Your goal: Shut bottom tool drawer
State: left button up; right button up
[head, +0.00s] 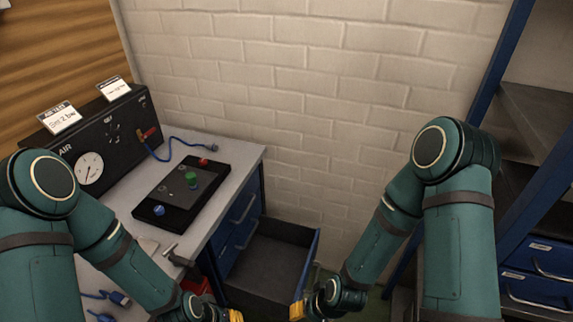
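The bottom tool drawer (270,262) is pulled out from the blue cabinet under the workbench, and its dark inside looks empty. Its blue front panel (308,258) faces right. My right gripper (298,311) is low in the picture by the near end of that front; only its orange tip shows clearly, and I cannot tell whether it touches the drawer. My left gripper (236,315) is at the bottom edge, near the drawer's near side, mostly cut off. The fingers of both are too hidden to read.
Blue upper drawers (238,222) with grey handles look closed. The workbench (238,150) carries a black control box (182,190) and an air panel (100,140) with a gauge and blue hose. A blue shelf rack (530,190) stands at right. A brick wall closes the back.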

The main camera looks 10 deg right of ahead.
aim_at(267, 277)
jog(key=k+l+z, duration=0.15)
jog(key=k+z, duration=0.25)
jog(key=l+u, duration=0.1)
jog(key=u, duration=0.65)
jog(key=l+u, duration=0.15)
jog(key=u, duration=0.25)
